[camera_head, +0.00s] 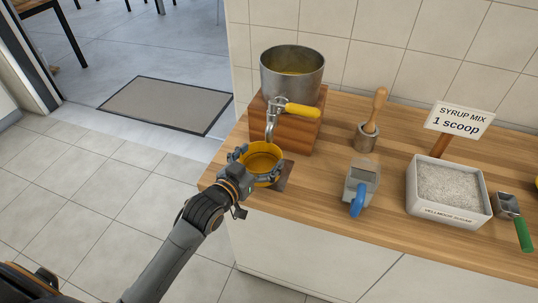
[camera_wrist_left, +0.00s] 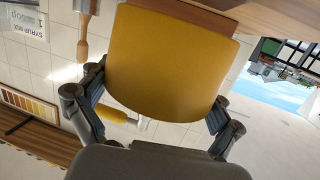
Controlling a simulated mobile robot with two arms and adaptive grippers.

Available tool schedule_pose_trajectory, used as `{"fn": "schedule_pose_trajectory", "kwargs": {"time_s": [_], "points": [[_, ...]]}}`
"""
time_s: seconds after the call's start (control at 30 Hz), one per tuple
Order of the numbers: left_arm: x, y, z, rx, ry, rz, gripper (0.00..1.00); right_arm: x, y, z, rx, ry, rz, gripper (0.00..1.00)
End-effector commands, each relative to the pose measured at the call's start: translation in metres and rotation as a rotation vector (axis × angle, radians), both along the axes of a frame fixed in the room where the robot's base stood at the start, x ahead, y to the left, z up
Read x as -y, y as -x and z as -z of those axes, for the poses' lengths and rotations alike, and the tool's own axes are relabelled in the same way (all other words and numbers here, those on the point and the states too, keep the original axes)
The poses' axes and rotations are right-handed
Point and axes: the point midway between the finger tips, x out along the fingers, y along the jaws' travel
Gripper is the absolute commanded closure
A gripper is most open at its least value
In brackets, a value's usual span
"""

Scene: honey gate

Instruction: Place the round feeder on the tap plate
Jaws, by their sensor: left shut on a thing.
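The round feeder (camera_head: 263,162) is a yellow, open-topped cup in the head view. My left gripper (camera_head: 257,165) is shut around its sides. The feeder fills the middle of the left wrist view (camera_wrist_left: 170,62), with a gripper finger on each side. The dark tap plate (camera_head: 286,177) shows partly on the counter beside and under the feeder; I cannot tell whether the two touch. The tap (camera_head: 271,124), with a yellow handle, hangs from the steel pot (camera_head: 292,76) just above and behind the feeder. My right gripper is not in view.
The pot stands on a wooden block (camera_head: 290,125). To the right on the counter (camera_head: 325,190) are a grey scoop with a blue handle (camera_head: 360,183), a wooden-handled tool (camera_head: 372,120), a white sugar box (camera_head: 447,190) and a sign (camera_head: 459,119). The counter's left edge is near the feeder.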

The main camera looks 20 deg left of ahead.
Motion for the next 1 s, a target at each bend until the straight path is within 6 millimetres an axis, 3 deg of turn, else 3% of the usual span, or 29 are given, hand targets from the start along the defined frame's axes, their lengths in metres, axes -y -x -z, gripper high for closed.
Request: {"fn": "schedule_pose_trajectory", "kwargs": {"time_s": [0.1,0.23,0.53,0.93,0.97,1.0], "points": [[0.006,-0.025,-0.002,0.002,0.000,0.000,0.40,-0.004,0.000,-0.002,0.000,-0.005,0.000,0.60],[0.010,-0.037,0.000,0.000,0.000,0.001,0.40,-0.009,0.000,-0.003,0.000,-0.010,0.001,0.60],[0.010,-0.039,0.033,-0.003,0.000,0.000,0.40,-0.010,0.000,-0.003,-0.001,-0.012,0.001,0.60],[0.010,-0.038,0.038,0.000,0.000,0.000,0.41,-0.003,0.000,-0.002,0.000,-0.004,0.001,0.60],[0.010,-0.038,0.039,-0.001,0.000,0.000,0.07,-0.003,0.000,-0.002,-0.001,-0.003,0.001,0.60],[0.010,-0.038,0.038,-0.001,0.000,0.000,0.00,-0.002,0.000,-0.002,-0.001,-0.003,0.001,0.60]]}}
